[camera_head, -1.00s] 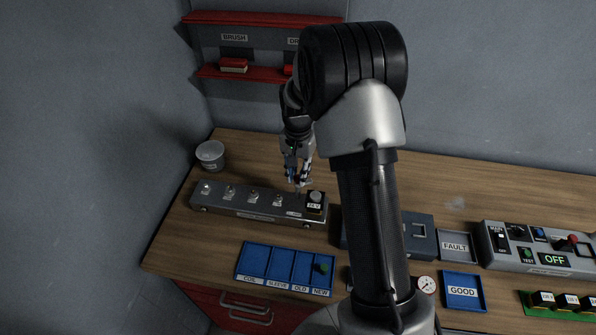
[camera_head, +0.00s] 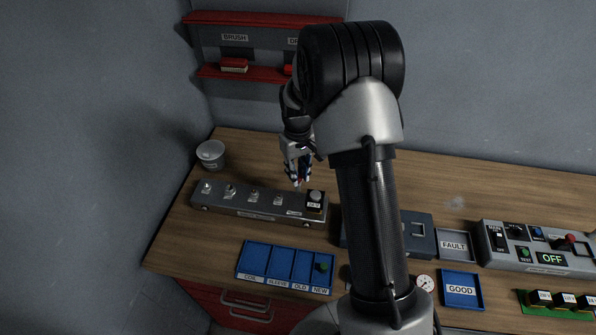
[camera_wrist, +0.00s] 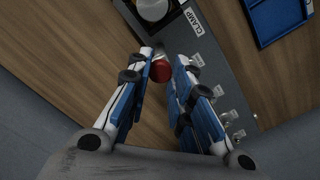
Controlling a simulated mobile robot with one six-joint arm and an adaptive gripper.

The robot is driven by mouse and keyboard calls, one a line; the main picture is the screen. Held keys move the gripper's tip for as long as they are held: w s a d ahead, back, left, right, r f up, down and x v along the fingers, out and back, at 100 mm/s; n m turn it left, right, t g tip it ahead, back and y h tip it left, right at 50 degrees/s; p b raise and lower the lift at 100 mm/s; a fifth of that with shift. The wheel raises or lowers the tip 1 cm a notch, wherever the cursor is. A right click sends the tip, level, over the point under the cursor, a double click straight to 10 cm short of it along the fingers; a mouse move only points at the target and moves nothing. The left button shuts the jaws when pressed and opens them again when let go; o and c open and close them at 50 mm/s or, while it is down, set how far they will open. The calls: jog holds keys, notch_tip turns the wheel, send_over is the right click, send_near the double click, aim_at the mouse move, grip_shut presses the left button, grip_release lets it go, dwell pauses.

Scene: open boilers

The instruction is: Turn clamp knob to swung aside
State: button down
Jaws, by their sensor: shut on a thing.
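The clamp knob (camera_wrist: 161,72) is a red ball between the two fingertips in the wrist view. It is beside the long grey metal block (camera_wrist: 209,70), close to its CLAMP label (camera_wrist: 194,20). My gripper (camera_wrist: 165,58) is shut on this knob. In the head view my gripper (camera_head: 299,181) points down at the right end of the grey block (camera_head: 250,207), and its fingers mostly hide the knob there. A round pale-topped part (camera_head: 315,197) in a dark mount sits just right of the fingers.
Several small metal fittings (camera_head: 230,191) line the block. A white tub (camera_head: 210,154) stands behind its left end. A blue divided tray (camera_head: 285,263) lies in front. A grey box (camera_head: 418,228), FAULT tray (camera_head: 455,244), GOOD tray (camera_head: 462,289) and switch panel (camera_head: 535,249) are to the right.

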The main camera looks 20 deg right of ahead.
jog(key=shift+w+r+n, duration=0.1)
jog(key=shift+w+n, duration=0.05)
jog(key=shift+n, duration=0.95)
jog(key=c, duration=1.4)
grip_release()
notch_tip(320, 180, up, 12)
jog(key=shift+f, duration=0.1)
